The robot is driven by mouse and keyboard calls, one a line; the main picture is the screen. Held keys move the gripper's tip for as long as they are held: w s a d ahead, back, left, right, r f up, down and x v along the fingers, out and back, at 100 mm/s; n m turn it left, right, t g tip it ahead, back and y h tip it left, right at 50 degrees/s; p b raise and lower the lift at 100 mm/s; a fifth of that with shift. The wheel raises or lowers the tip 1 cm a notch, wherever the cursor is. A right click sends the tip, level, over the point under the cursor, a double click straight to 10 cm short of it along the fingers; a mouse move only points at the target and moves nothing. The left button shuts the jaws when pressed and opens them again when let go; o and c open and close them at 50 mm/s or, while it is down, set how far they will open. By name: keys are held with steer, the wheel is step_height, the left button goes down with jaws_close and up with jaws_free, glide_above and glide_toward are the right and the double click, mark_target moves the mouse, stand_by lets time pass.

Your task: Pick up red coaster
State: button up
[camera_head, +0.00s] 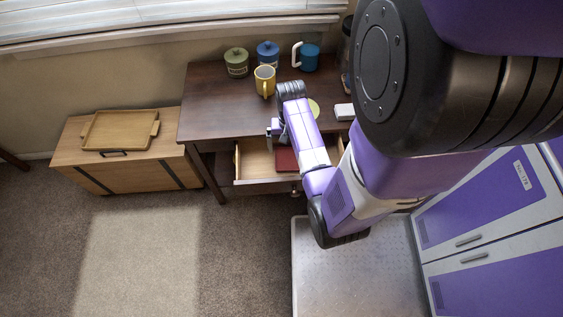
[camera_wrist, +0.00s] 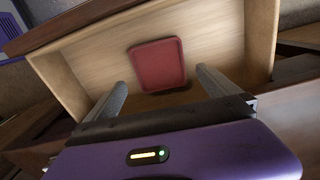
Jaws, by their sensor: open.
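The red coaster (camera_wrist: 158,64) is a flat square with rounded corners. It lies flat on the bottom of an open wooden drawer (camera_wrist: 245,30). In the head view, part of the red coaster (camera_head: 287,160) shows in the drawer (camera_head: 240,166), with my arm hiding the rest. My gripper (camera_wrist: 161,78) is open and empty in the wrist view, with its two fingers spread and pointing into the drawer, one toward each side of the coaster. The fingers look apart from the coaster. In the head view my gripper (camera_head: 272,131) is over the drawer and mostly hidden.
The dark desk (camera_head: 212,110) holds a yellow mug (camera_head: 265,80), a green jar (camera_head: 236,63), a blue jar (camera_head: 268,53), a blue mug (camera_head: 309,58) and a white box (camera_head: 345,111). A wooden chest (camera_head: 75,158) with a tray (camera_head: 120,117) stands left. The drawer walls surround the coaster.

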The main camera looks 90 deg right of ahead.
mark_target(288, 159)
steer(key=f, duration=0.7)
steer(key=shift+s+d+f, duration=0.1)
steer(key=shift+d+f, duration=0.05)
steer(key=shift+d, duration=0.1)
steer(key=c, duration=1)
